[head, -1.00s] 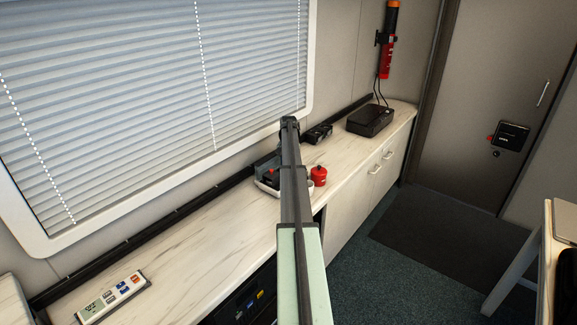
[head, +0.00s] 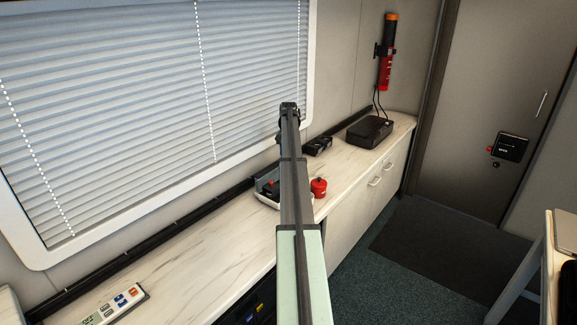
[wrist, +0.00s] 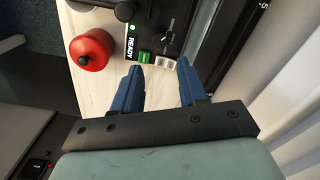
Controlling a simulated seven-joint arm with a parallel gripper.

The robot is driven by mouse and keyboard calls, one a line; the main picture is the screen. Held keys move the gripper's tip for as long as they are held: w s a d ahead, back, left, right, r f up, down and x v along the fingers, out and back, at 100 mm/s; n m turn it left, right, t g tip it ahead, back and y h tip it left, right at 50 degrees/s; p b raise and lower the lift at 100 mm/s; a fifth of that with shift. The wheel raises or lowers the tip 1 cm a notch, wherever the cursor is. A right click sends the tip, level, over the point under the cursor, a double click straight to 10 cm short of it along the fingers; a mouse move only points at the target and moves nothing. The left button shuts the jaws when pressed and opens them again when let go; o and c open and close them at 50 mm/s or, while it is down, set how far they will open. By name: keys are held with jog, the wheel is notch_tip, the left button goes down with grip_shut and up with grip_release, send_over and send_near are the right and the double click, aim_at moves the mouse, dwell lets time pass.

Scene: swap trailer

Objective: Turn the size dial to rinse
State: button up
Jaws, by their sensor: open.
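The fingertips point at the device's near edge. In the head view my arm hides much of the counter and the gripper's fingers are not clear.
A red round canister (wrist: 91,50) stands left of the fingers; it also shows in the head view (head: 318,187). A black box (head: 370,132) and a remote (head: 122,303) lie on the counter (head: 200,270).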

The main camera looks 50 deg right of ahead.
jog(key=shift+r, duration=1.3)
